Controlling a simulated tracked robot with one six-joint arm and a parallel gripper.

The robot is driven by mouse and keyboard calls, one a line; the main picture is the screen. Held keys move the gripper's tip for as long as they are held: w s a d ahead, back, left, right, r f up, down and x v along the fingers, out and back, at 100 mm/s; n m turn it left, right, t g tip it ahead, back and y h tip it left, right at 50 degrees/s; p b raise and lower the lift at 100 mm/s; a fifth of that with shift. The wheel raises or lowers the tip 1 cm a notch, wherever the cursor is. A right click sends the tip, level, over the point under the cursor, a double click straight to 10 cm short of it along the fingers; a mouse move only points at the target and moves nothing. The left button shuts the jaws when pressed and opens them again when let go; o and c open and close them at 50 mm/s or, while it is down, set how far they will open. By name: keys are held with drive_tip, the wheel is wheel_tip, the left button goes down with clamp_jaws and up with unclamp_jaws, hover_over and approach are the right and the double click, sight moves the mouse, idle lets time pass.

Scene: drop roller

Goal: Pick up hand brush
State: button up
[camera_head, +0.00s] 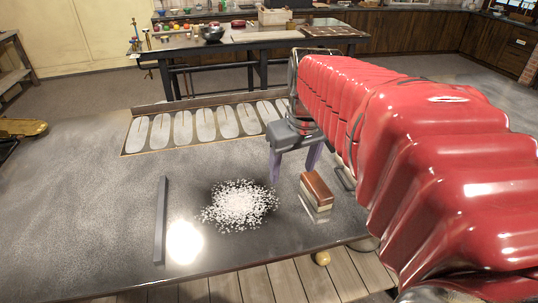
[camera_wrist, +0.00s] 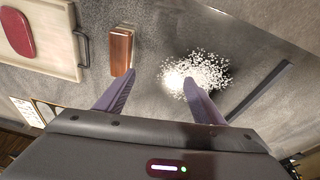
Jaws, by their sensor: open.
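The hand brush (camera_head: 316,192) is a small block with a brown wooden top and pale bristles below. It rests on the dark table, right of the pile of white bits (camera_head: 238,205). My gripper (camera_head: 294,172) is open and empty, pointing down over the table just left of and behind the brush. In the wrist view the brush (camera_wrist: 121,50) lies beyond the left fingertip, apart from it, and the white bits (camera_wrist: 196,76) lie beyond the right finger. My gripper (camera_wrist: 158,88) holds nothing there. My red arm covers the table's right part in the head view.
A dark bar (camera_head: 160,220) lies left of the white bits. A tray of pale oval shapes (camera_head: 207,125) lies along the back edge. The wrist view shows a light board (camera_wrist: 48,40) with a handle and a red oval.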

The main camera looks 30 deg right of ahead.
hover_over(318, 184)
drive_tip(key=s, duration=0.2)
drive_tip(key=shift+w+a+f+m+g, duration=0.2)
drive_tip(key=shift+f+m+g, duration=0.1)
drive_tip(key=shift+m+g, duration=0.1)
drive_tip(key=shift+f, duration=0.15)
drive_tip(key=f, duration=0.2)
drive_tip(key=w+f, duration=0.1)
drive_tip(key=f, duration=0.5)
drive_tip(key=shift+w+d+f, duration=0.1)
drive_tip(key=shift+w, duration=0.05)
drive_tip(key=shift+w+f, duration=0.15)
drive_tip(key=shift+f, duration=1.15)
drive_tip(key=shift+w+f, duration=0.15)
drive_tip(key=shift+f, duration=1.15)
drive_tip(key=shift+d, duration=0.1)
drive_tip(key=c, duration=1.2)
